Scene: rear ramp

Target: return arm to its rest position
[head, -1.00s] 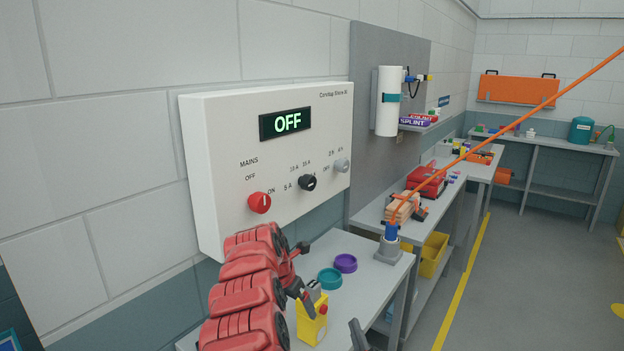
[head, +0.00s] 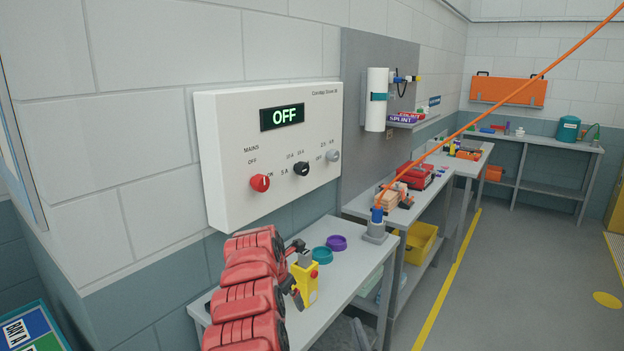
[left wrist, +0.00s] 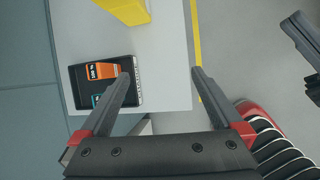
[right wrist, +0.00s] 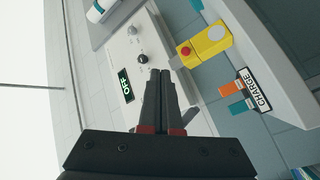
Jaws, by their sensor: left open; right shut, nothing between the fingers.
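My red left arm comes in from the lower left in the head view, and its gripper (head: 297,272) is near the yellow box (head: 306,285) on the near bench. The control box (head: 215,190) reads OFF.
More benches run along the wall. Open floor (head: 500,290) lies to the right, beyond a yellow line.

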